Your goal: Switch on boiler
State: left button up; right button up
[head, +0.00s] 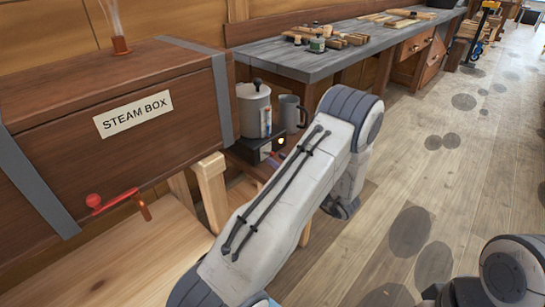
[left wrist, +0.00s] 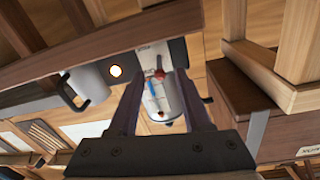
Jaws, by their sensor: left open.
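The boiler (head: 253,110) is a pale cylinder with a black knob on its lid. It stands beside the steam box on a black base (head: 265,150) that carries a small bright spot (head: 281,140). My arm covers part of that base. In the left wrist view, which is upside down, the boiler (left wrist: 162,102) shows between the fingers, with a blue strip and a small red part (left wrist: 159,73) near its base. My left gripper (left wrist: 160,78) is open and empty, facing the boiler's base; I cannot tell whether it touches. In the head view my arm hides most of it. My right gripper is out of view.
The steam box (head: 110,100) has a red-handled lever (head: 110,201) and steam rising from its top pipe. A grey mug (head: 291,113) stands right of the boiler. A workbench (head: 300,58) with wooden pieces runs behind. The plank floor at right is open.

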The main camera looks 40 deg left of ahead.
aim_at(273, 153)
pick_arm(q)
jog(key=shift+w+a, duration=0.15)
jog(key=shift+a, duration=0.75)
jog(key=shift+w+a, duration=0.15)
jog(key=shift+a, duration=0.75)
grip_shut()
jog(key=shift+r+p, duration=0.35)
jog(key=shift+p, duration=0.45)
jog(key=shift+f+h, duration=0.1)
jog(key=shift+h, duration=0.2)
jog(key=shift+f, duration=0.1)
grip_release()
jog(key=shift+d, duration=0.1)
